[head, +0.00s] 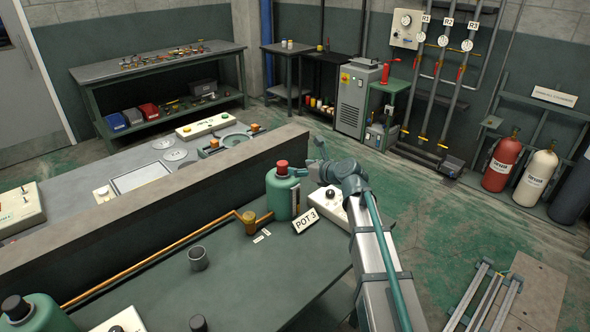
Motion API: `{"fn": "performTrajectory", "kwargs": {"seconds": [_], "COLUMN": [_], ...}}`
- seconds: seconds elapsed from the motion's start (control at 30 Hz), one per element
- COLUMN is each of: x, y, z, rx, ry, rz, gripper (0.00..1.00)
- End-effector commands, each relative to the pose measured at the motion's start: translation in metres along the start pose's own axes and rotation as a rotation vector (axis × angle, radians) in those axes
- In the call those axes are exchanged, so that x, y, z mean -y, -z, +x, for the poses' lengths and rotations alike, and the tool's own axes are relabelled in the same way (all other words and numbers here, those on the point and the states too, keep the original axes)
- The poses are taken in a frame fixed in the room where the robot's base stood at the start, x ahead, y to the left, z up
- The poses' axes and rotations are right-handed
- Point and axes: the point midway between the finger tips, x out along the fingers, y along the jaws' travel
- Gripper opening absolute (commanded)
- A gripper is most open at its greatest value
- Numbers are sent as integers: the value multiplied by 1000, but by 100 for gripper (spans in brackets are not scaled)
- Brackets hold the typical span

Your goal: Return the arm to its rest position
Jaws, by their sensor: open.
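My arm reaches up from the lower right, over the right end of the green bench (250,285). My gripper (308,171) is at its far end, small in the head view, open, with no object visible in it. It is just right of and behind a green pot (282,198) with a red cap. I cannot tell whether it touches the pot. A white box with a black knob (330,206) sits to the right, partly hidden by my arm.
A long raised wall (160,215) runs behind the bench. A copper pipe (150,262) leads to the pot. A grey cup (198,258) and another green pot (40,315) stand to the left. Gas cylinders (502,163) stand at the right.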

Motion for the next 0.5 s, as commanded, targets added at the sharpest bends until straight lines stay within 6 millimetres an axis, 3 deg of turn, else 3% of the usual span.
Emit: {"fn": "performTrajectory", "kwargs": {"seconds": [0.5], "x": [0], "y": [-4], "z": [-8], "rx": [0], "ry": [-1], "rz": [0], "gripper": [67]}}
